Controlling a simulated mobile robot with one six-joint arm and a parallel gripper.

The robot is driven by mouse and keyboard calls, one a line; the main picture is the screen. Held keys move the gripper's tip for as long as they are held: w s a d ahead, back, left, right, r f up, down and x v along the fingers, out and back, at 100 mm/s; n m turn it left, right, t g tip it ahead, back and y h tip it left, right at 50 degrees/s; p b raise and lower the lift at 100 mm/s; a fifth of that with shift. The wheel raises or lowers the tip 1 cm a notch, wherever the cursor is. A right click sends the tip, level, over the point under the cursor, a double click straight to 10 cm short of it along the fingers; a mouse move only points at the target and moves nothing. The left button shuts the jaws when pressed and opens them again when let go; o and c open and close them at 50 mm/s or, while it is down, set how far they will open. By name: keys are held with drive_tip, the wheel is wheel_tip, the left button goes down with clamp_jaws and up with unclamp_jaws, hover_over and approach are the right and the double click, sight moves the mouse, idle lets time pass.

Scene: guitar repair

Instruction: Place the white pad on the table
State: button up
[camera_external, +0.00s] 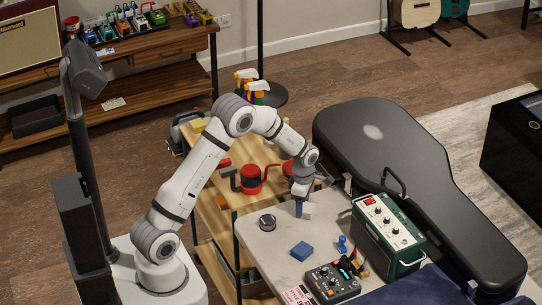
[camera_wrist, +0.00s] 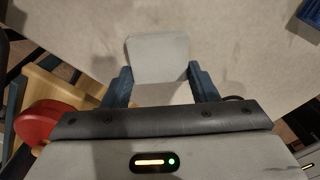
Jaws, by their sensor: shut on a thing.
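My gripper (camera_external: 304,200) points down over the left back part of the table (camera_external: 270,250). It is shut on the white pad (camera_external: 308,211), a small pale block. In the wrist view the white pad (camera_wrist: 158,58) sits between the two dark fingers of my gripper (camera_wrist: 160,85), with the pale tabletop (camera_wrist: 230,45) behind it. I cannot tell for sure whether the pad touches the tabletop or is just above it.
A blue block (camera_external: 302,251), a dark round tin (camera_external: 267,222), a blue figure-like item (camera_external: 342,243), a pedal (camera_external: 332,283) and a green amplifier (camera_external: 388,235) stand on the table. A black guitar case (camera_external: 400,150) lies behind. Red items (camera_external: 251,178) are on the wooden shelf. Tabletop between tin and amplifier is partly clear.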

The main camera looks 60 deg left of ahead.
drive_tip(key=shift+r, duration=0.1)
drive_tip(key=shift+f, duration=0.2)
drive_tip(key=o, duration=0.9)
drive_tip(key=shift+o, duration=0.2)
wheel_tip(320, 180, up, 13)
drive_tip(key=s+d+r+m, duration=0.6)
drive_tip(key=s+r+m, duration=0.1)
drive_tip(key=m, duration=0.1)
drive_tip(key=s+d+r+m+t, duration=0.1)
drive_tip(key=s+d+m, duration=0.3)
drive_tip(key=s+m, duration=0.5)
drive_tip(key=s+d+r+m+t, duration=0.1)
drive_tip(key=s+d+m, duration=0.3)
drive_tip(key=s+m, duration=0.6)
drive_tip(key=s+r, duration=0.1)
drive_tip(key=s, duration=0.2)
drive_tip(key=shift+s+r+t, duration=0.2)
drive_tip(key=shift+s+t, duration=0.05)
drive_tip(key=shift+t, duration=0.05)
